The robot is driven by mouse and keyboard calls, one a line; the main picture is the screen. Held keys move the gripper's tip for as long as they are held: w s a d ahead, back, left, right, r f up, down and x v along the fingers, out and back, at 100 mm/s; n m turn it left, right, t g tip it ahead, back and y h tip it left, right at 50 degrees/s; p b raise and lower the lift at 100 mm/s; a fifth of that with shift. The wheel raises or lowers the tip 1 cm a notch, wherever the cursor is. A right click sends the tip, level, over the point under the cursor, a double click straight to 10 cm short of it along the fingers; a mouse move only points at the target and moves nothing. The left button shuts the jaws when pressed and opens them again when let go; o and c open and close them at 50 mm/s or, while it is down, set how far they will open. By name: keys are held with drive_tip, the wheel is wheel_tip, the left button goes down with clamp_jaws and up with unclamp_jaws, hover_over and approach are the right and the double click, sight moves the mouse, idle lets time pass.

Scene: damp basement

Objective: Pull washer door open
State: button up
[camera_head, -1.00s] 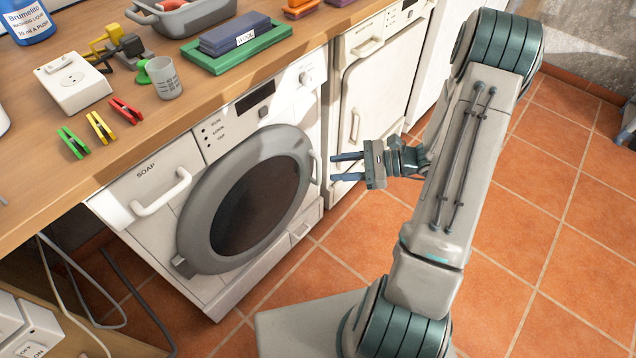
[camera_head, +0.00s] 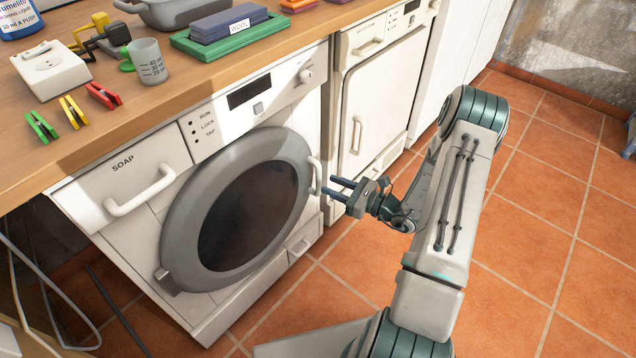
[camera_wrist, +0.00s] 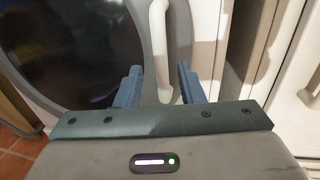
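The washer (camera_head: 196,145) stands under the wooden counter with its round grey door (camera_head: 177,240) closed. A white vertical handle (camera_head: 314,176) sits on the door's right edge. My gripper (camera_head: 332,185) is just to the right of the handle, with its blue fingers pointing at it. In the wrist view, the open gripper (camera_wrist: 160,88) has the door handle (camera_wrist: 160,50) ahead and between its two fingers, with gaps on both sides. I cannot tell whether the fingertips reach past the handle. The dark door glass (camera_wrist: 70,50) fills the left of the wrist view.
The soap drawer (camera_head: 125,180) with its own handle is left of the door. A second white appliance (camera_head: 375,100) stands right of the washer. The counter (camera_head: 90,130) above holds pegs, a cup and trays. The tiled floor (camera_head: 540,220) at right is clear.

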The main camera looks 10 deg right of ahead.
sight(319, 191)
drive_tip(key=shift+b+x, duration=0.5)
drive_tip(key=shift+x, duration=2.1)
clamp_jaws()
